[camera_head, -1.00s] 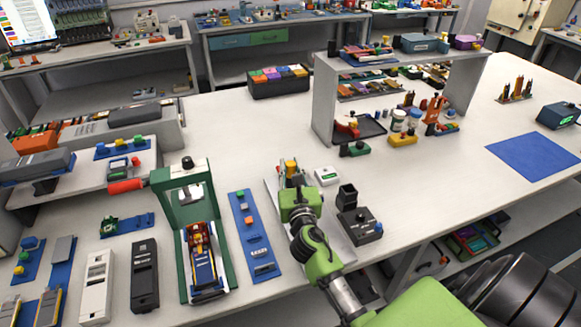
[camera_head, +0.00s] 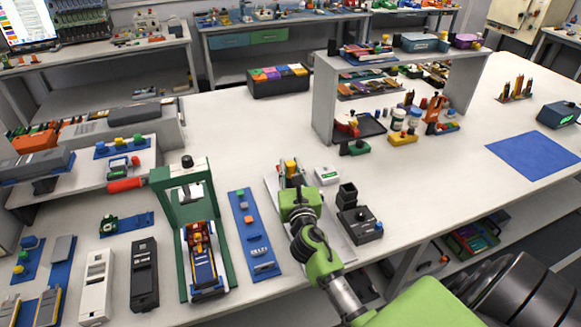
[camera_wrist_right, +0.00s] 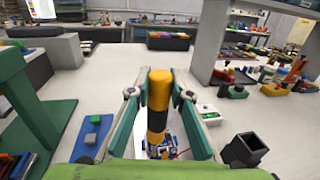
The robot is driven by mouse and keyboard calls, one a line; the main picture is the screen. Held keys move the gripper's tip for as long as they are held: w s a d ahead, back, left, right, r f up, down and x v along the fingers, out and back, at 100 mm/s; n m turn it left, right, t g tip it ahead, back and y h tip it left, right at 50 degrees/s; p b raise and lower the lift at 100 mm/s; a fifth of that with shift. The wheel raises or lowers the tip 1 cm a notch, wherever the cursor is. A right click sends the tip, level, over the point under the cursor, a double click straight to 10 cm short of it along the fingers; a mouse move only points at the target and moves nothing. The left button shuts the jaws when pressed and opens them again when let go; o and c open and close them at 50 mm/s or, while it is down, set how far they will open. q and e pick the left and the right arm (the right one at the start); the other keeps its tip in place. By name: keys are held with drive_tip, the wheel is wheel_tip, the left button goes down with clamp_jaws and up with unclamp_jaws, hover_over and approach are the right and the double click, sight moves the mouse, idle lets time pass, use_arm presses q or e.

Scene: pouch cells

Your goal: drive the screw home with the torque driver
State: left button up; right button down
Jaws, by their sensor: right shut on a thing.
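The torque driver, yellow with a black band (camera_wrist_right: 158,95), stands upright between the two fingers of my right gripper (camera_wrist_right: 160,95). The gripper is shut on it. In the head view the driver's yellow top (camera_head: 291,167) shows just beyond my green right wrist, and the right gripper (camera_head: 292,182) is largely hidden by it. Below the driver, a blue and white workpiece (camera_wrist_right: 165,148) is partly seen. The screw and the driver's tip are hidden. My left gripper is in neither current view.
A small white box (camera_head: 328,175) with a green mark and a black device with a square socket (camera_head: 360,222) stand right of the driver. A green press frame (camera_head: 182,180) and a blue strip with small blocks (camera_head: 252,235) stand left. The table's middle is clear.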

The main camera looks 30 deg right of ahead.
drive_tip(key=shift+f+b, duration=0.4)
drive_tip(key=shift+f, duration=0.05)
idle(0.4)
drive_tip(key=shift+s+f+p, duration=0.1)
drive_tip(key=shift+f+p, duration=0.25)
drive_tip(key=shift+f, duration=0.15)
idle(1.9)
drive_tip(key=shift+r, duration=0.15)
drive_tip(key=shift+r+p, duration=0.75)
drive_tip(key=shift+p, duration=0.25)
drive_tip(key=shift+r+p, duration=2.75)
drive_tip(key=shift+r, duration=0.15)
drive_tip(key=shift+f, duration=0.1)
